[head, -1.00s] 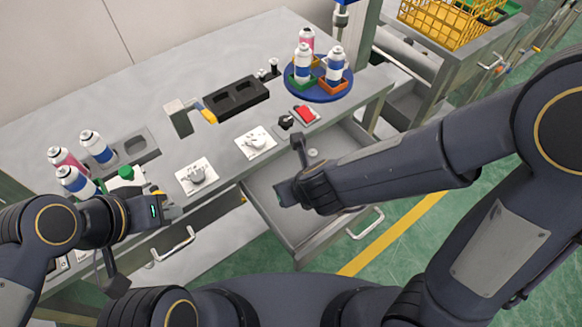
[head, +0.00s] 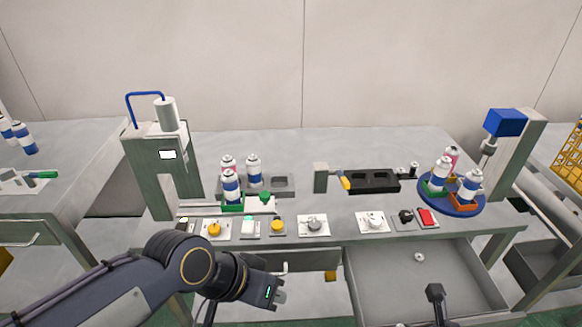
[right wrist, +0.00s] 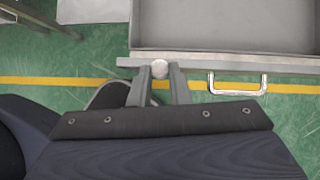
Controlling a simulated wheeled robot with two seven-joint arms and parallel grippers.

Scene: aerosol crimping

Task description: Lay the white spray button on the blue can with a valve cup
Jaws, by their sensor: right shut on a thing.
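In the right wrist view my right gripper (right wrist: 160,80) is shut on a small round white thing, which looks like the white spray button (right wrist: 160,69), between its fingertips. In the head view only a dark part of that wrist shows at the bottom right. Blue-banded cans (head: 231,187) (head: 253,170) stand upright at the left holder beside a pink one. Another blue can (head: 469,186) stands on the round blue turntable (head: 452,210). I cannot tell which can has a valve cup. My left gripper (head: 278,294) is in front of the bench, apart from everything; its jaw gap is unclear.
An open grey drawer (head: 375,290) juts out below the bench, with a small pale round piece (head: 418,257) inside. A machine with a blue hose (head: 160,150) stands left and a blue-topped one (head: 505,123) right. A black two-hole block (head: 371,181) lies mid-bench.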

